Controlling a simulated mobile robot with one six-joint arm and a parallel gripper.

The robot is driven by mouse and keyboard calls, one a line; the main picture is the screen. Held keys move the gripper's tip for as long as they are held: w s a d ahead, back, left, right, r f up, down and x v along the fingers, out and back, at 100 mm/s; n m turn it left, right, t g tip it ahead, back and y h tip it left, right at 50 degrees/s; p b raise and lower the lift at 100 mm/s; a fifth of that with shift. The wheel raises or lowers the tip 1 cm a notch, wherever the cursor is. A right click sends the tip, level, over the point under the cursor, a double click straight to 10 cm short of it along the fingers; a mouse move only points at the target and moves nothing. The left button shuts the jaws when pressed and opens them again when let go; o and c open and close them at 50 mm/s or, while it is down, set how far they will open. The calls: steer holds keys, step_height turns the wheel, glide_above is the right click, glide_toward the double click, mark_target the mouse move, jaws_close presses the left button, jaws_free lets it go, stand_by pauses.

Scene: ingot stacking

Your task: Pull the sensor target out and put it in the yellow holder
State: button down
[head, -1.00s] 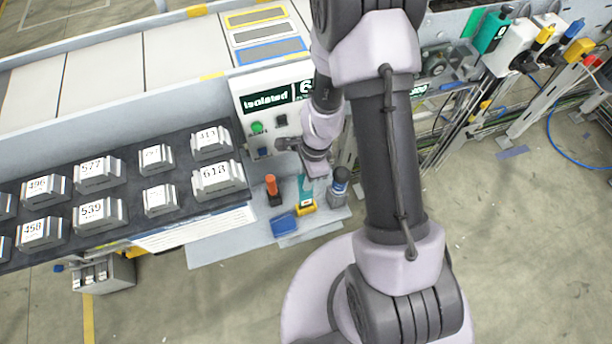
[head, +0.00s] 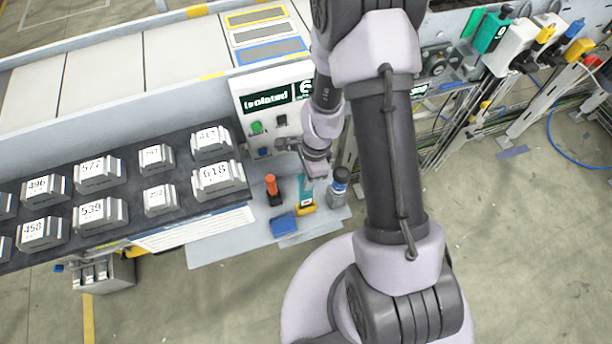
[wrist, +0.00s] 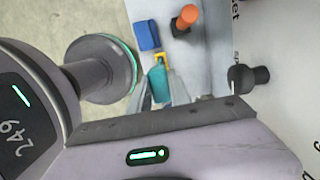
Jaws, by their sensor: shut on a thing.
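The sensor target is a flat teal piece (head: 306,188), standing over the small yellow holder (head: 306,208) on the light grey shelf. In the wrist view the teal target (wrist: 158,82) lies between my fingers, with the yellow holder (wrist: 161,59) right at its far end. My gripper (head: 305,174) is shut on the target from above; its fingertips also show in the wrist view (wrist: 160,92). The target's lower end meets the holder in the picture; I cannot tell how deep it sits.
An orange-topped piece (head: 272,187) stands left of the holder, a blue block (head: 284,223) lies in front, and a grey-and-blue cylinder (head: 339,186) stands close right. A panel with a green button (head: 257,127) rises behind. Numbered ingots (head: 101,212) fill the dark rack at left.

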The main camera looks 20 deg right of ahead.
steer(key=shift+f+b, duration=2.65)
steer(key=shift+f, duration=0.15)
steer(key=c, duration=1.1)
jaws_free()
steer(key=shift+r, duration=0.1)
steer(key=d+r+p, duration=0.1)
steer(key=r+p, duration=0.2)
steer(key=r, duration=0.2)
steer(key=r+p, duration=0.4)
steer(key=r, duration=0.2)
steer(key=d+r+p, duration=0.1)
steer(key=r+p, duration=0.2)
steer(key=r, duration=0.3)
steer(key=shift+d, duration=0.3)
step_height(320, 180, up, 12)
steer(key=a+n+t, duration=0.2)
steer(key=n, duration=0.2)
steer(key=s+a+r+n+t, duration=0.1)
steer(key=s+r+n, duration=0.2)
steer(key=s+r, duration=0.1)
steer(key=s+a+r+n+t, duration=0.1)
steer(key=s+a+r+n, duration=0.1)
steer(key=r, duration=0.4)
steer(key=s+a+r+n+t, duration=0.1)
steer(key=s+r+n, duration=0.3)
steer(key=s+r, duration=0.2)
steer(key=shift+s+a+n+t, duration=0.25)
steer(key=shift+s+n+t, duration=0.05)
steer(key=shift+s+t, duration=0.1)
